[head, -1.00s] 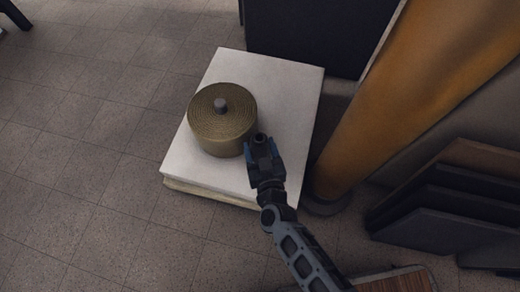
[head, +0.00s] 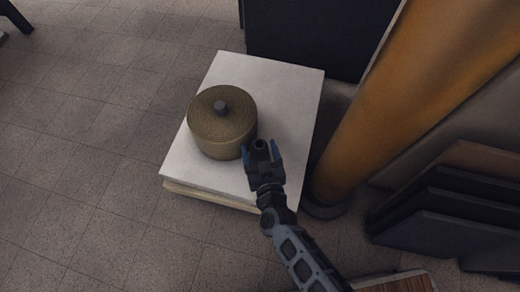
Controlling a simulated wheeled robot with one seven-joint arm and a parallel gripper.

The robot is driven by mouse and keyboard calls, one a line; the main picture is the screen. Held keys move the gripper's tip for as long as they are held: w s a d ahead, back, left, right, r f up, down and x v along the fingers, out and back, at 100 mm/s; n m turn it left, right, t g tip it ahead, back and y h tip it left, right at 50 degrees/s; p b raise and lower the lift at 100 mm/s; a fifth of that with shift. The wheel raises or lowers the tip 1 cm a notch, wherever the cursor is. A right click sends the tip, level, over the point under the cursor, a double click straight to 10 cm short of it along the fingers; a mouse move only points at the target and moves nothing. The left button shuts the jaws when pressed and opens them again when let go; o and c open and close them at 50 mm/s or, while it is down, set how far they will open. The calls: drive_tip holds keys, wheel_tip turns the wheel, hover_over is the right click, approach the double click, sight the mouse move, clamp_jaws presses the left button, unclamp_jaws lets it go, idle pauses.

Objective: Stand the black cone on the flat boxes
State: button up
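The flat boxes (head: 292,100) form a low stack with a white top, standing on the tiled floor in the middle of the head view. The black cone (head: 259,144) shows as a small dark shape with a round top, near the right front part of the white top. My gripper (head: 260,149) is open, with its blue-edged fingers apart on either side of the cone. The cone looks upright on the top box, but its base is hidden by my gripper.
A wide olive-brown coil (head: 222,125) with a grey knob sits on the boxes, close left of the cone. An orange-brown roll (head: 420,85) leans at the right. Dark panels (head: 450,200) stand at the lower right. Tiled floor (head: 90,160) lies clear at the left.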

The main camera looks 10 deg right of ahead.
drive_tip(key=shift+d+f, duration=0.1)
drive_tip(key=shift+f, duration=0.45)
drive_tip(key=shift+r, duration=0.25)
drive_tip(key=s+r+p, duration=0.3)
drive_tip(key=s+p, duration=0.2)
drive_tip(key=s, duration=0.6)
drive_tip(key=shift+s+d, duration=0.4)
drive_tip(key=shift+r, duration=0.15)
drive_tip(key=s+d+r+m+h, duration=0.1)
drive_tip(key=s+d+r, duration=0.3)
drive_tip(key=s+r, duration=0.3)
drive_tip(key=s+d+r+m, duration=0.1)
drive_tip(key=s+d+r, duration=0.3)
drive_tip(key=s+r, duration=0.3)
drive_tip(key=s+d+r, duration=0.3)
drive_tip(key=d+r, duration=0.1)
drive_tip(key=r, duration=0.4)
drive_tip(key=s+d+r+g, duration=0.1)
drive_tip(key=s+d+r, duration=0.3)
drive_tip(key=r, duration=0.4)
drive_tip(key=shift+s+r+n, duration=0.25)
drive_tip(key=shift+n, duration=0.15)
